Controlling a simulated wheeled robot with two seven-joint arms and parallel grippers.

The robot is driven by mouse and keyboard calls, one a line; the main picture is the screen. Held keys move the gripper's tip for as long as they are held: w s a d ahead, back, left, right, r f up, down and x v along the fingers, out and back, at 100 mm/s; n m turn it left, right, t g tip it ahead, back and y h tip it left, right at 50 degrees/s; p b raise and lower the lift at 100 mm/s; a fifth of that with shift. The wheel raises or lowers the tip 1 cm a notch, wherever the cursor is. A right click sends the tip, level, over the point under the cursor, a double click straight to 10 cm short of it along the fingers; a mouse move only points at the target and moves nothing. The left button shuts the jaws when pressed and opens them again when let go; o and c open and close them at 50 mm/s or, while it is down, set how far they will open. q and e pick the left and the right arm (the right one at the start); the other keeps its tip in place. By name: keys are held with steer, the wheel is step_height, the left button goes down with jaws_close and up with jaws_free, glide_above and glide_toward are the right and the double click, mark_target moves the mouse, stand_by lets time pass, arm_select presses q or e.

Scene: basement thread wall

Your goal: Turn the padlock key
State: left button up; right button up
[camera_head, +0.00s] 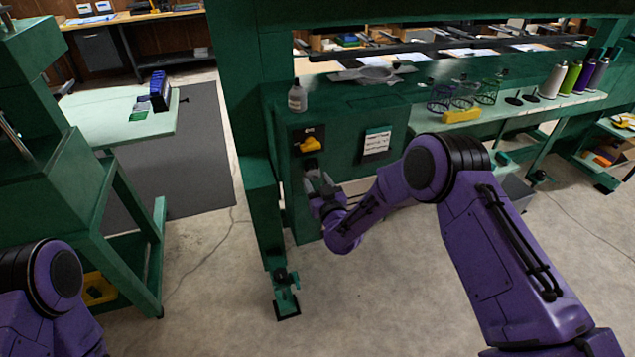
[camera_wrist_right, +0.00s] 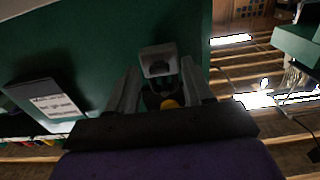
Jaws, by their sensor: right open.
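A grey metal block, which looks like the padlock (camera_wrist_right: 158,58), is on the green cabinet face in the right wrist view. A small yellow part (camera_wrist_right: 168,103) shows just beside it. In the head view a yellow handle (camera_head: 309,145) sits on a black plate, above my right gripper (camera_head: 318,180). In the right wrist view my right gripper (camera_wrist_right: 159,75) is open, with one finger on each side of the grey block. I cannot tell whether the fingers touch it. No key can be made out clearly. My left gripper is out of view.
A label plate (camera_head: 376,143) is right of the handle on the green cabinet (camera_head: 350,103). A bottle (camera_head: 297,97) stands on its top. Thread cones (camera_head: 572,78) stand on the shelf at right. A green table (camera_head: 110,112) is at left. Floor in front is clear.

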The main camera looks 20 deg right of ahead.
jaws_close()
steer(key=shift+f, duration=0.1)
steer(key=m+b, duration=0.2)
steer(key=m, duration=0.1)
steer(key=shift+f, duration=0.1)
steer(key=shift+d+m+b, duration=0.2)
steer(key=shift+m+b, duration=3.65)
steer(key=shift+m, duration=2.95)
